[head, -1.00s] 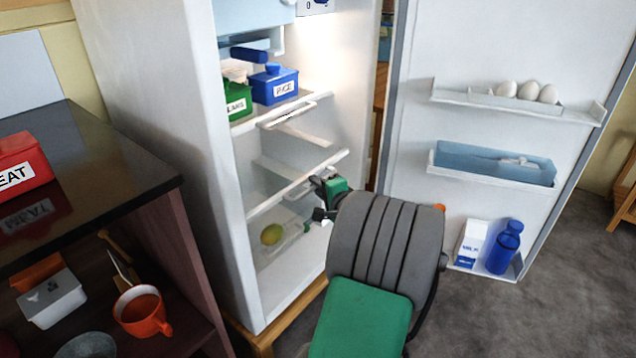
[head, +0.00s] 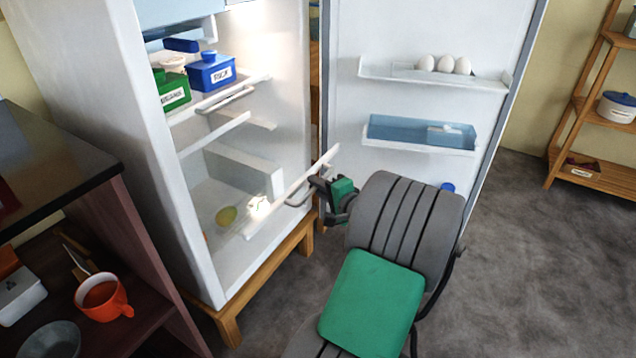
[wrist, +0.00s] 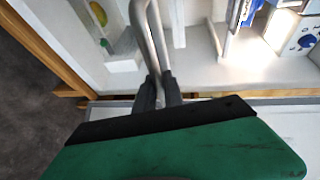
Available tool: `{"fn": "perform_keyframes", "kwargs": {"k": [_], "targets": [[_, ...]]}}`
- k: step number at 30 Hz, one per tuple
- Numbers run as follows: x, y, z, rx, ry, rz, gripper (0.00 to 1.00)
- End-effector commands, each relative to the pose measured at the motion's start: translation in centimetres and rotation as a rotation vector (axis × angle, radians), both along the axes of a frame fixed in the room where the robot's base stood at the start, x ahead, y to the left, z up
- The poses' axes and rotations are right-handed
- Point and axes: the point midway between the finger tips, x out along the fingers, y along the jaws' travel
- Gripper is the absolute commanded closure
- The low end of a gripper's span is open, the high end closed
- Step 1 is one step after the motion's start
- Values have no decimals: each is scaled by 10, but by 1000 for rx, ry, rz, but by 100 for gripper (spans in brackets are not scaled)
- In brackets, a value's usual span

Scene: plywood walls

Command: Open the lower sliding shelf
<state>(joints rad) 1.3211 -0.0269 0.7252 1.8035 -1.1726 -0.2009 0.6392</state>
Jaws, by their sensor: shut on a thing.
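The lower sliding shelf (head: 291,207) stands pulled out of the open fridge, its white front edge forward of the upper shelf. My gripper (head: 319,187) is shut on the shelf's grey bar handle (head: 295,202), in front of the fridge opening. In the wrist view the two dark fingers (wrist: 159,88) close around the handle bar (wrist: 157,38). A yellow-green fruit (head: 227,216) is seen low in the fridge, behind the shelf edge; I cannot tell which surface it rests on.
The upper shelf (head: 238,96) carries blue and green boxes. The open fridge door (head: 340,110) stands to the right with eggs and a blue bin. A dark counter (head: 50,170) with an orange mug (head: 102,298) below stands at left. Grey floor (head: 530,260) is free at right.

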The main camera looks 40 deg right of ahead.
Motion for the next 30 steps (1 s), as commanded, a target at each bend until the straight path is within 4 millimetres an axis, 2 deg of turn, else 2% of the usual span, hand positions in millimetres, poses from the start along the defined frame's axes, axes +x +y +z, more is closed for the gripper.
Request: {"fn": "perform_keyframes", "kwargs": {"k": [6, 7, 14, 23, 26, 30], "targets": [[0, 1, -1, 1, 1, 1, 100], [0, 1, -1, 1, 1, 1, 85], [0, 0, -1, 0, 1, 1, 66], [-4, 0, 1, 1, 1, -2, 66], [-18, 1, 6, 0, 2, -4, 66], [-48, 6, 12, 2, 1, -6, 66]]}}
